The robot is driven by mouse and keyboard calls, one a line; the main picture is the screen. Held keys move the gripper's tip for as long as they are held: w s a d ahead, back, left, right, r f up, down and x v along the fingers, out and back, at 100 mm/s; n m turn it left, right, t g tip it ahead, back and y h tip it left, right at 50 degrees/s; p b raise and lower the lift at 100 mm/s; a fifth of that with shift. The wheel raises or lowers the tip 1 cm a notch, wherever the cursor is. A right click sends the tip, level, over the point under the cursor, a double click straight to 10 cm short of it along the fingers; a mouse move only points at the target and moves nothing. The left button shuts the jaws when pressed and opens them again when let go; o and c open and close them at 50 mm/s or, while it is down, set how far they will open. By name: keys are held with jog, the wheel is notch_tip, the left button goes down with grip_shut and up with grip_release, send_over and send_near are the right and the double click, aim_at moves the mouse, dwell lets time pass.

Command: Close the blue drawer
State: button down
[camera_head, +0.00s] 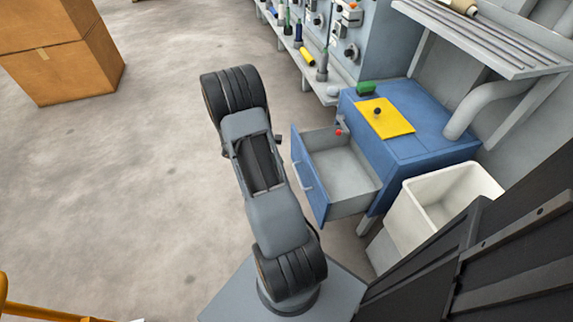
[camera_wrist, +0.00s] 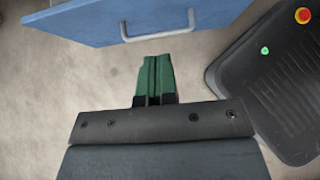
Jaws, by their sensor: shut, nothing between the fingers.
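The blue drawer (camera_head: 312,182) is pulled open from the blue cabinet (camera_head: 422,126); its grey inside shows in the head view and looks empty apart from a small red item at its back corner. In the wrist view the drawer's blue front (camera_wrist: 100,22) with its pale bar handle (camera_wrist: 158,34) spans the top. My gripper (camera_wrist: 153,60) has green fingers held together with nothing between them. The fingertips point at the drawer front, just below the handle in the picture, and look apart from it. In the head view my arm hides the gripper.
A white bin (camera_head: 440,205) stands right of the cabinet. Cardboard boxes (camera_head: 60,50) stand at the far left. The floor left of the drawer is clear.

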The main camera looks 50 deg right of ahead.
aim_at(309, 167)
jog(key=b+x, duration=0.1)
jog(key=x, duration=0.2)
jog(key=b+x, duration=0.1)
jog(key=x, duration=0.3)
jog(key=r+b+x, duration=0.1)
jog(key=x, duration=0.2)
jog(key=shift+s+d+f, duration=0.1)
jog(key=shift+s+d, duration=0.45)
jog(key=shift+d, duration=0.05)
jog(key=shift+s+d, duration=0.4)
jog(key=shift+d, duration=0.2)
